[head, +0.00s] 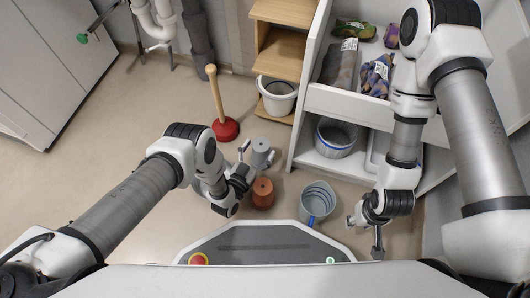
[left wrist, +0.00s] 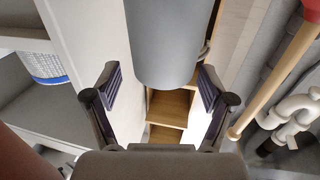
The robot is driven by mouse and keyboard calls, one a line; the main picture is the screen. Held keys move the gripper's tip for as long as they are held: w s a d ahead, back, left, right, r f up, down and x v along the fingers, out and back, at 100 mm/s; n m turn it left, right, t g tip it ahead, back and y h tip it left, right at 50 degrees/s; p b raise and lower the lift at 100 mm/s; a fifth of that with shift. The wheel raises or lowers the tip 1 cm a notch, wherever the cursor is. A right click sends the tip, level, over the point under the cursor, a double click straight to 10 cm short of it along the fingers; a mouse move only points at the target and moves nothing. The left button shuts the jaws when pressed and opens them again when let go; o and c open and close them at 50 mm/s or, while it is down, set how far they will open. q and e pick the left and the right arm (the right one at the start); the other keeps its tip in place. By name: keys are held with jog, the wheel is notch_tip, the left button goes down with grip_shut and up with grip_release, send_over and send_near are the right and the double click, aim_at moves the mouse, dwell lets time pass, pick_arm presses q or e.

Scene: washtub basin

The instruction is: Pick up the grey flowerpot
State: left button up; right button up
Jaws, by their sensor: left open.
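The grey flowerpot (head: 261,152) is a small plain grey pot on the floor side of the scene, just beyond a terracotta pot in the head view. My left gripper (head: 256,156) is open, with a finger on each side of the grey pot. In the left wrist view the grey flowerpot (left wrist: 168,40) fills the top middle, and the open fingers (left wrist: 158,85) spread to its left and right. I cannot tell whether either finger touches it. My right gripper (head: 369,229) hangs at the right, away from the pot; its jaw state is unclear.
The terracotta pot (head: 262,194) stands close to my left gripper. A grey bucket (head: 318,199) is right of it. A red plunger (head: 226,129) is behind left. A white cabinet (head: 299,130) and wooden shelves (head: 279,50) stand behind. The left floor is clear.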

aim_at(265, 138)
pick_arm(q)
jog(key=b+x, duration=0.1)
jog(key=x, duration=0.2)
jog(key=b+x, duration=0.1)
jog(key=shift+w+f+b, duration=0.3)
jog(key=shift+b, duration=0.05)
jog(key=shift+w+d+r, duration=0.1)
jog(key=shift+w, duration=0.05)
jog(key=shift+r, duration=0.1)
jog(key=shift+c, duration=0.3)
grip_shut()
